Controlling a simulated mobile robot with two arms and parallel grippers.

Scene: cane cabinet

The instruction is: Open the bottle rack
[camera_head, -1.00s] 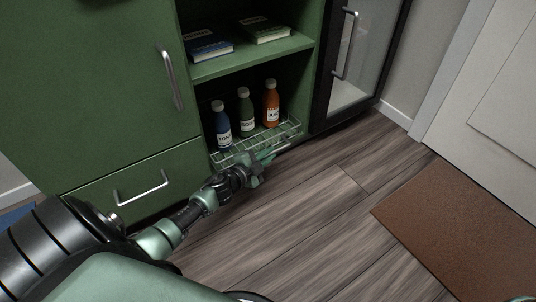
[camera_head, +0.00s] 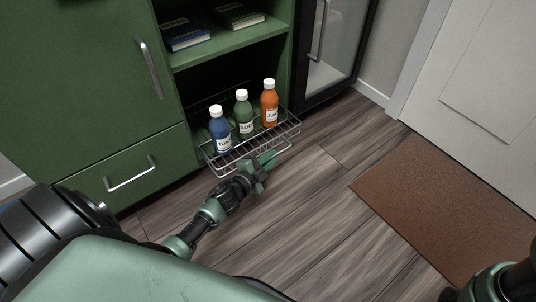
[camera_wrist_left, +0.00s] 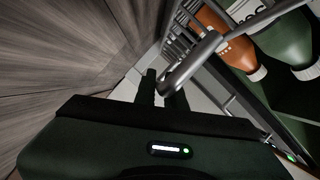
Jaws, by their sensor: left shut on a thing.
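The wire bottle rack (camera_head: 285,131) stands partly pulled out of the lower opening of the green cabinet. It holds a blue bottle (camera_head: 220,131), a green bottle (camera_head: 243,114) and an orange bottle (camera_head: 269,103), all upright. My left gripper (camera_head: 268,160) is at the rack's front. In the left wrist view, its fingers (camera_wrist_left: 163,88) are shut on the rack's front bar (camera_wrist_left: 195,62). The orange bottle (camera_wrist_left: 222,32) and green bottle (camera_wrist_left: 288,42) also show there behind the wires. Part of my right arm shows at the lower right of the head view; its gripper is out of view.
A shelf with books (camera_head: 186,34) is above the rack. A drawer with a handle (camera_head: 131,175) is at left, and a glass door (camera_head: 325,45) at right. Wooden floor (camera_head: 300,200) in front is clear, with a brown mat (camera_head: 440,205) to the right.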

